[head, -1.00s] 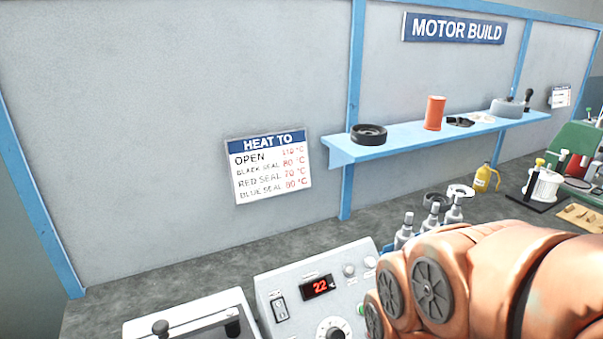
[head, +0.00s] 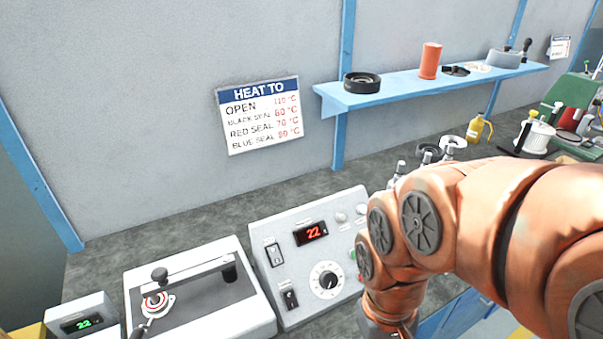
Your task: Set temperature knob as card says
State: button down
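The temperature knob (head: 327,280) is a black knob on a white dial, low on the front of a light grey control box (head: 290,250). The red display (head: 311,233) above it reads 22. The card (head: 259,115) on the wall is headed HEAT TO and lists OPEN 110 °C, BLACK SEAL, RED SEAL 70 °C and BLUE SEAL; the black and blue figures are blurred, looking like 80 or 60 and 90 or 80. My orange arm stands right of the control box and covers part of its right edge. My gripper is out of view below the frame.
A lidded grey unit (head: 200,298) with a black-knobbed handle stands left of the control box. A small meter (head: 82,320) with a green 22 is at far left. A blue shelf (head: 400,92) holds a black ring (head: 362,83) and an orange cylinder (head: 430,60).

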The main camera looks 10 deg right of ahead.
aim_at(328, 280)
jog(key=u, duration=0.05)
jog(key=k, duration=0.5)
jog(key=z, duration=1.85)
jog(key=k, duration=0.95)
jog(key=u, duration=1.85)
jog(key=i, duration=0.5)
